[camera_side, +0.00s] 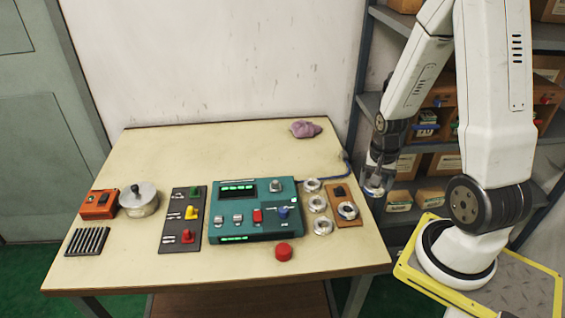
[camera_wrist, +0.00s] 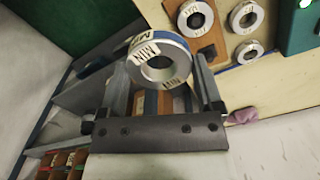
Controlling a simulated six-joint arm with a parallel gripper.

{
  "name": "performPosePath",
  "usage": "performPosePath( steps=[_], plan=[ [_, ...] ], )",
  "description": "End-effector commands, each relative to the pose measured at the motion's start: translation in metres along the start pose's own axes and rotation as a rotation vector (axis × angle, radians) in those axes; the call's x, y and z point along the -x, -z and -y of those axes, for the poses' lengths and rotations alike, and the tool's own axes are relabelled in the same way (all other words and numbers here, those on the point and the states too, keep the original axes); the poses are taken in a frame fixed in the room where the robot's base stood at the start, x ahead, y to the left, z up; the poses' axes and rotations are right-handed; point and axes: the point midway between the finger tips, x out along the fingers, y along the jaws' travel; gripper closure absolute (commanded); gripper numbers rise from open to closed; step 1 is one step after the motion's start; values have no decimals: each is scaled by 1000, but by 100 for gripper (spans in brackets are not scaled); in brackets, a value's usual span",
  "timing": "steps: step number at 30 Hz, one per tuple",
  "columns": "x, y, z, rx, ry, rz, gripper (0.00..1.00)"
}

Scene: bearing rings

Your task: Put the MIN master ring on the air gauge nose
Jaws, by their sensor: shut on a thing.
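The MIN master ring (camera_wrist: 175,84) is a silver ring with a blue band and "MIN" lettering. My gripper (camera_wrist: 163,82) is shut on it in the wrist view, one finger on each side, with the ring's open bore facing the camera. In the side view my gripper (camera_side: 374,188) hangs off the table's right edge, near the wooden board; the ring is hard to make out there. The teal gauge unit (camera_side: 228,224) stands mid-table with lit green displays. A blue knob-like part (camera_side: 283,212) is on its right side; I cannot tell whether this is the air gauge nose.
A wooden board (camera_side: 346,221) holds another ring (camera_side: 348,210) and a dark bare place. Several loose rings (camera_side: 317,203) lie between board and gauge. A blue hose (camera_side: 346,160) runs behind. A red button (camera_side: 283,253), pink cloth (camera_side: 305,129) and switch panel (camera_side: 169,236) are also there.

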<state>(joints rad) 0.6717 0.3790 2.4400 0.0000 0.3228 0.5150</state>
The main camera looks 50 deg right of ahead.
Motion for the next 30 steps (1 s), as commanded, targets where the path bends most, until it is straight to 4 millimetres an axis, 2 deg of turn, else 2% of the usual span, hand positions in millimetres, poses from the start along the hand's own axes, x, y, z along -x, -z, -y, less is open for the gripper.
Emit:
performPosePath(
  steps=[8,14,20,30],
  plan=[
    [0,2,3,1,1,-1,96],
    [-1,11,18,3,1,-2,96],
    [-4,27,52,5,1,-1,96],
    [-9,50,135,5,1,-1,96]
  ],
)
